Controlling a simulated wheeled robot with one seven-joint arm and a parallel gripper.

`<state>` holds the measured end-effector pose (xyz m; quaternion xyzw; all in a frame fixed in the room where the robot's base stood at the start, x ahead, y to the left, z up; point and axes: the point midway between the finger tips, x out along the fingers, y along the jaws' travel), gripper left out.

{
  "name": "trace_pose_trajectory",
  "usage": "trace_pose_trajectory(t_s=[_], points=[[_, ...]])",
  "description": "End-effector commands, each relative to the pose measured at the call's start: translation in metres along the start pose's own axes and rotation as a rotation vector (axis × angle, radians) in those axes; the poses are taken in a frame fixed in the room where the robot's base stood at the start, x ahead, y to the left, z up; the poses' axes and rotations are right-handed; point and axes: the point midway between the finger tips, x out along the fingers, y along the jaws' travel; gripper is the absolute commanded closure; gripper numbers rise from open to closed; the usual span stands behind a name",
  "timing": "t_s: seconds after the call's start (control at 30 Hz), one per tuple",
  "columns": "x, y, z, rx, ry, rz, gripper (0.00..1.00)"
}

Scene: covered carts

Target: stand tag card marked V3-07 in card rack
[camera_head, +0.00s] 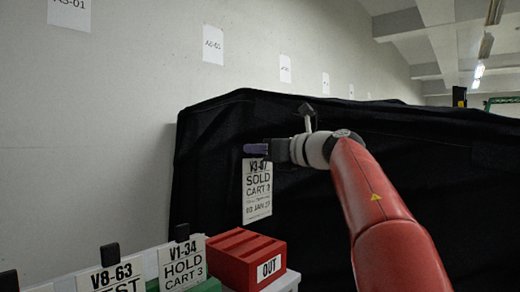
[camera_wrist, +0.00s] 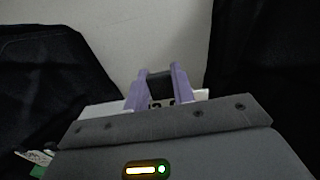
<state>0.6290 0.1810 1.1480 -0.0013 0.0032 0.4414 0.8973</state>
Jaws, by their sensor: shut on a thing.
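The tag card (camera_head: 257,200) is white with black print reading V3-07, SOLD and CART. It hangs upright below my gripper (camera_head: 257,149), whose purple fingers are shut on its top edge. In the wrist view the purple fingers of my gripper (camera_wrist: 158,92) show, with slivers of white beside and between them; the card is mostly hidden there. A red slotted block labelled OUT (camera_head: 235,258), which looks like a card rack, sits at the bottom, below and slightly left of the held card. Its slots look empty. The card is above it and apart from it.
Left of the red block, a V1-34 HOLD card (camera_head: 183,266) and a V8-63 card (camera_head: 115,276) stand with black clips on top; green shows beneath them. A black-draped cart (camera_head: 300,235) fills the space behind. A pale wall (camera_head: 130,130) stands at left.

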Motion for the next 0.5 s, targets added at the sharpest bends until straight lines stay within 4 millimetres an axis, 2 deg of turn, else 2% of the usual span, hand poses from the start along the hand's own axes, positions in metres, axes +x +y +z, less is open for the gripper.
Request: trace_pose_trajectory(t_s=[0.2,0.5], points=[[-0.002,0.000,0.001,-0.002,0.000,-0.001,1.00],[-0.001,0.000,-0.024,-0.001,0.001,-0.001,1.00]])
